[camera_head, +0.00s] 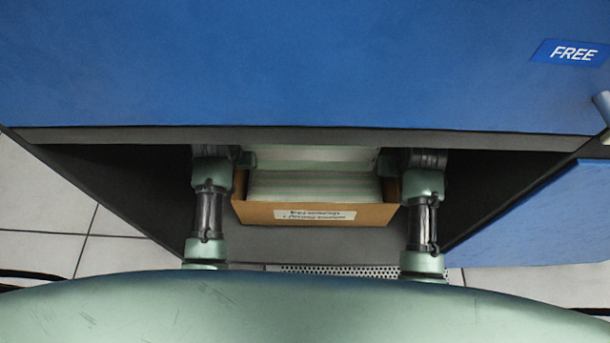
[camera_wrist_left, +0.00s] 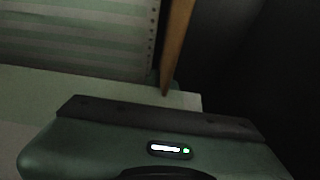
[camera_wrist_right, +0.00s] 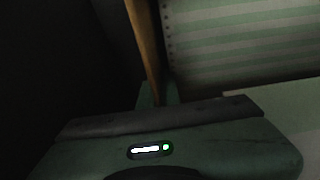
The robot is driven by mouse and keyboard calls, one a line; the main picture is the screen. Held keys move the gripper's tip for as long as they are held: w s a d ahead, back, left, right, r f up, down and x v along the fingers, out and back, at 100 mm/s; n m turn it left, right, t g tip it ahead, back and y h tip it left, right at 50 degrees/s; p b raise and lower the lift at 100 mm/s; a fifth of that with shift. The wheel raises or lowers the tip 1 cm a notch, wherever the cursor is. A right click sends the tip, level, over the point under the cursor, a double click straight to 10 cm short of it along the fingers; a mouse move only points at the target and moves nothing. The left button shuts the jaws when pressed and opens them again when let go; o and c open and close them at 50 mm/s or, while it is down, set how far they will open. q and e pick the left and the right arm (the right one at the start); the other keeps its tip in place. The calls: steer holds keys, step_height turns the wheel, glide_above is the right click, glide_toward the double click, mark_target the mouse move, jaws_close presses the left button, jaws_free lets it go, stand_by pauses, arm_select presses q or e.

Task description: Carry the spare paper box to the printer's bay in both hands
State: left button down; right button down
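The paper box (camera_head: 365,214) is an open-topped brown cardboard box with a white label on its front and pale green-striped paper inside. It sits in the dark bay under the blue panel, and its far end is hidden. My left gripper (camera_head: 242,159) is at the box's left wall and my right gripper (camera_head: 386,163) at its right wall. In the left wrist view the brown wall (camera_wrist_left: 177,45) runs down to the fingers. In the right wrist view the wall (camera_wrist_right: 147,50) stands between the fingertips (camera_wrist_right: 158,93). Both grippers look shut on the walls.
Dark bay walls (camera_head: 120,185) stand on both sides, with some room beside each arm. A blue door (camera_head: 540,220) hangs open at the right. Pale floor tiles (camera_head: 45,190) show at the left.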

mark_target(244, 172)
arm_select(q)
steer(key=shift+w+r, duration=0.15)
arm_select(e)
steer(key=shift+w+r, duration=0.1)
steer(key=shift+w, duration=0.05)
arm_select(q)
steer(key=shift+f, duration=0.2)
